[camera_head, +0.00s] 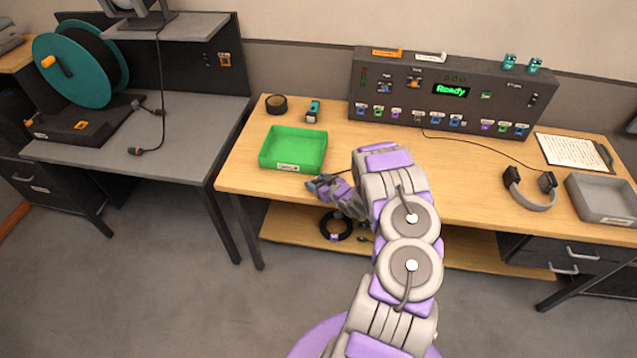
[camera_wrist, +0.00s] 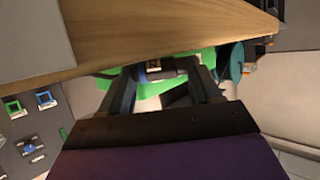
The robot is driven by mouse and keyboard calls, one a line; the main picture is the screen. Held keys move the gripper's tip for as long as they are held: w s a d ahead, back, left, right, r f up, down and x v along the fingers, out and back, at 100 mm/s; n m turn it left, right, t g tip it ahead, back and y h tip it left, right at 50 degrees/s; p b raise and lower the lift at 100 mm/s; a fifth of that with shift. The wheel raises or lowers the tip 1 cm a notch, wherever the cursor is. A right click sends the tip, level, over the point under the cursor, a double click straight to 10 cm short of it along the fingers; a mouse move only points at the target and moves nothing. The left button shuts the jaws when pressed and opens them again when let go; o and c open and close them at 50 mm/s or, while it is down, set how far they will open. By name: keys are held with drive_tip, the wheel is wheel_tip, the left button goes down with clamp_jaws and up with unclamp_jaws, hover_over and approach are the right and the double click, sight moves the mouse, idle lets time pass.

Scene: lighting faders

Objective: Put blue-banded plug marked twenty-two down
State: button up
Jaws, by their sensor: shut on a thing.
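My gripper (camera_head: 322,185) is low at the table's front edge, just below the green tray (camera_head: 293,148) in the head view. In the wrist view its two fingers (camera_wrist: 167,72) are shut on a small dark piece with a pale patch (camera_wrist: 155,68), which I take as the plug. The green tray shows behind the fingertips in the wrist view (camera_wrist: 208,57). A dark cable runs by the gripper. Whether the plug touches anything cannot be told.
The wooden table (camera_head: 470,165) carries a black tape roll (camera_head: 276,104), a small teal-topped block (camera_head: 312,111), headphones (camera_head: 530,188) and a grey tray (camera_head: 602,199). A panel (camera_head: 455,92) with several coloured sockets stands at the back. The table middle is mostly clear.

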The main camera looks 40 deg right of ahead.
drive_tip(key=shift+f, duration=0.1)
drive_tip(key=shift+f, duration=0.1)
drive_tip(key=o, duration=1.1)
drive_tip(key=shift+o, duration=0.2)
